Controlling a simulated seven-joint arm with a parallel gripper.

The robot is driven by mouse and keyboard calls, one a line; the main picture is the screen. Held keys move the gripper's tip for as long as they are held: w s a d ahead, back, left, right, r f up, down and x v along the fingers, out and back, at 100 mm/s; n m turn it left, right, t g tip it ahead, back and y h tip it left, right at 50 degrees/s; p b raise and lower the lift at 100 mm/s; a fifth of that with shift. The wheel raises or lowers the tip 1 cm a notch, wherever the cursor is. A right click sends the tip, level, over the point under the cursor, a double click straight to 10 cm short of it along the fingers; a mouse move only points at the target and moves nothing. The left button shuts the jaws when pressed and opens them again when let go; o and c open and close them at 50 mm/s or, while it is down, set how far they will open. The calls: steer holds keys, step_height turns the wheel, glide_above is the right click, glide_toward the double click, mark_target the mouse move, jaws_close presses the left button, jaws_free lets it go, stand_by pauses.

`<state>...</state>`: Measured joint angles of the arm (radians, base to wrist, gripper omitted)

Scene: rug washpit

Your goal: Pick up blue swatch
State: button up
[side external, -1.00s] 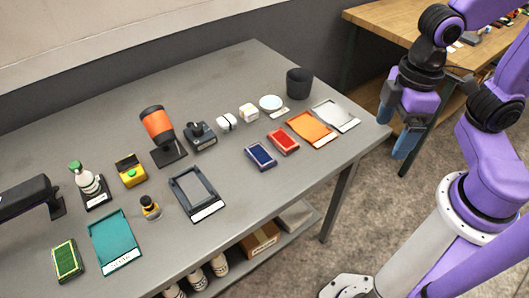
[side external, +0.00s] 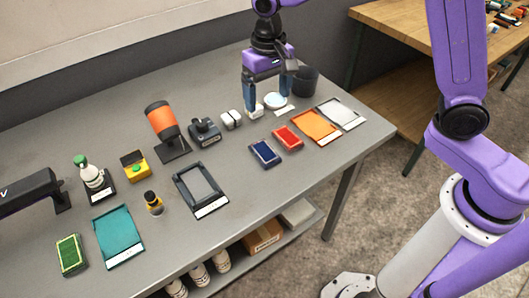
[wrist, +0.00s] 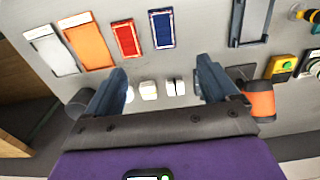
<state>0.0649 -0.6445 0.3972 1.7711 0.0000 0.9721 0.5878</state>
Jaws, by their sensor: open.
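In the wrist view the blue swatch (wrist: 162,29) is at the top centre, ahead of the fingertips. My gripper (side external: 268,112) is open and empty, pointing down over the back of the table, beyond the blue swatch and apart from it. In the wrist view my gripper (wrist: 164,70) shows both fingers spread wide, with small white blocks showing between them. The swatch is fully visible in both views.
The red swatch (side external: 288,138), orange tray (side external: 316,126) and light grey tray (side external: 342,113) lie to its right. White blocks (side external: 231,120) and a dark cup (side external: 305,79) stand near my gripper. A dark framed tray (side external: 201,190) lies left. Bare table surrounds the swatch's front.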

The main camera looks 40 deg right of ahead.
steer(key=w, duration=0.1)
glide_above(264, 151)
steer(key=shift+m, duration=0.3)
steer(key=f, duration=1.2)
steer(key=shift+w+d+f, duration=0.25)
steer(key=shift+d+f, duration=0.05)
steer(key=f, duration=0.4)
steer(key=shift+s+a, duration=0.25)
steer(key=shift+f, duration=0.6)
steer(key=c, duration=1.1)
steer(key=shift+c, duration=0.3)
steer(key=shift+r, duration=0.2)
